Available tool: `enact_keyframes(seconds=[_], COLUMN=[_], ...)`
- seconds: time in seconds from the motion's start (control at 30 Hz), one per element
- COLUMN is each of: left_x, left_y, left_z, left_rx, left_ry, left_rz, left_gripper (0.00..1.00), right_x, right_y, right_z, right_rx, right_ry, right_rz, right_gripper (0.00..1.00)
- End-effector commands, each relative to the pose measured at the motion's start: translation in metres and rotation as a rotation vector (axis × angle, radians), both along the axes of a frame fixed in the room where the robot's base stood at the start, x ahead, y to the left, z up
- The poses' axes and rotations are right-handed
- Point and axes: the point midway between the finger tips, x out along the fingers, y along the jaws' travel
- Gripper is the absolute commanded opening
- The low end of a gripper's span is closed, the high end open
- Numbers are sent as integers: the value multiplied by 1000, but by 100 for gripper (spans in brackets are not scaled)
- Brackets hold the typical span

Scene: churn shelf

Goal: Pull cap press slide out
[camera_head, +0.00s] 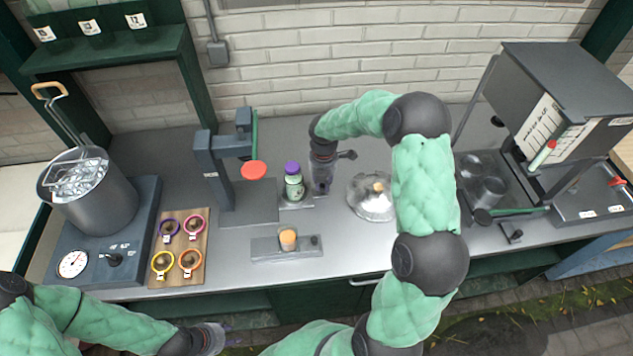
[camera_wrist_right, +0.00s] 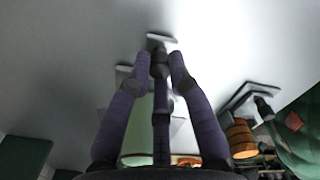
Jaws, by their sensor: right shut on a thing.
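The cap press (camera_head: 213,170) is a dark grey frame with a green lever and a round red disc (camera_head: 253,170), left of centre on the counter. A green bottle with a purple cap (camera_head: 293,181) stands upright on the grey slide (camera_head: 297,204), to the right of the press's base plate. My right gripper (camera_head: 321,188) points down just right of the bottle. In the right wrist view its fingers (camera_wrist_right: 160,75) are shut around a small dark knob, apparently the slide's handle, partly hidden. My left gripper (camera_head: 217,337) is low at the front edge, its fingers unclear.
A grey plate with an orange piece (camera_head: 288,239) lies in front of the bottle. A metal lid (camera_head: 370,197) lies to the right, near my right arm. A wooden board (camera_head: 158,272) with coloured rings and a large pot (camera_head: 98,205) stand left; a dark machine (camera_head: 561,90) stands right.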

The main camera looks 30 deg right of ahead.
Motion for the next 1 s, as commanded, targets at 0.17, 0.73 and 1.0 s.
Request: enact_keyframes(seconds=[0.17,0.73,1.0], left_x=[0,0,0], left_y=[0,0,0], left_z=[0,0,0], left_rx=[0,0,0], left_ry=[0,0,0], left_rz=[0,0,0], left_gripper=[40,40,40], right_x=[0,1,2], right_y=[0,0,0], right_z=[0,6,51], right_rx=[-1,-1,-2], right_ry=[0,-3,-6], right_rz=[0,0,0], right_gripper=[0,44,44])
